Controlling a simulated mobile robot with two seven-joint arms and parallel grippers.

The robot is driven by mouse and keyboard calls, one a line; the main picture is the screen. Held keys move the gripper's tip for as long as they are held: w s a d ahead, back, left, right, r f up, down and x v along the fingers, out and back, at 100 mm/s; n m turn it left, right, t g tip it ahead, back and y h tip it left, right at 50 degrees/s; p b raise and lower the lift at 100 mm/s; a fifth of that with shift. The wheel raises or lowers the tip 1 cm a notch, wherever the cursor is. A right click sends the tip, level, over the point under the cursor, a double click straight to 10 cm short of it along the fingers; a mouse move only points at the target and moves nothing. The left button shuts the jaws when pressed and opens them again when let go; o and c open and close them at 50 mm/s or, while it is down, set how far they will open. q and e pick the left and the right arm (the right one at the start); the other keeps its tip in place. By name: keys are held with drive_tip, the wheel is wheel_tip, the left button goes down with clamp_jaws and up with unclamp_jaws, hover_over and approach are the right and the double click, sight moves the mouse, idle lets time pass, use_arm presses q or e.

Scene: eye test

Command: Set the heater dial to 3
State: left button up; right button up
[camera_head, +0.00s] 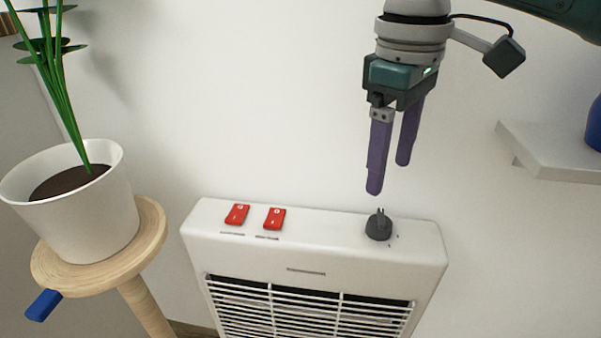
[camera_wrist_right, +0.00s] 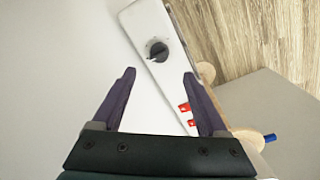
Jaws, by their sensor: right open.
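The white heater (camera_head: 310,240) stands against the wall, with a dark grey dial (camera_head: 378,226) on the right part of its top. A raised grip ridge stands up from the dial, and the small marks around it are too small to read. My right gripper (camera_head: 389,178) hangs fingers down above the dial, open, empty and apart from it. In the right wrist view the dial (camera_wrist_right: 157,51) lies ahead, between the lines of the two purple fingers (camera_wrist_right: 159,73). I cannot tell which number the dial points at. My left gripper is not in view.
Two red switches (camera_head: 237,214) (camera_head: 274,218) sit on the heater's top, left of the dial. A round wooden stool (camera_head: 150,240) at left holds a white plant pot (camera_head: 100,220), with a blue object (camera_head: 42,305) at its edge. A white wall shelf (camera_head: 550,150) is at right.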

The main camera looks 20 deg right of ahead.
sight(381, 217)
drive_tip(key=f+b, duration=0.1)
drive_tip(key=f, duration=0.2)
drive_tip(key=f+b, duration=0.2)
drive_tip(key=f, duration=0.1)
drive_tip(key=f+b, duration=0.2)
drive_tip(key=f, duration=0.2)
drive_tip(key=shift+w+d, duration=0.15)
drive_tip(key=shift+d, duration=0.2)
drive_tip(key=shift+r, duration=0.1)
drive_tip(key=shift+c, duration=0.3)
clamp_jaws()
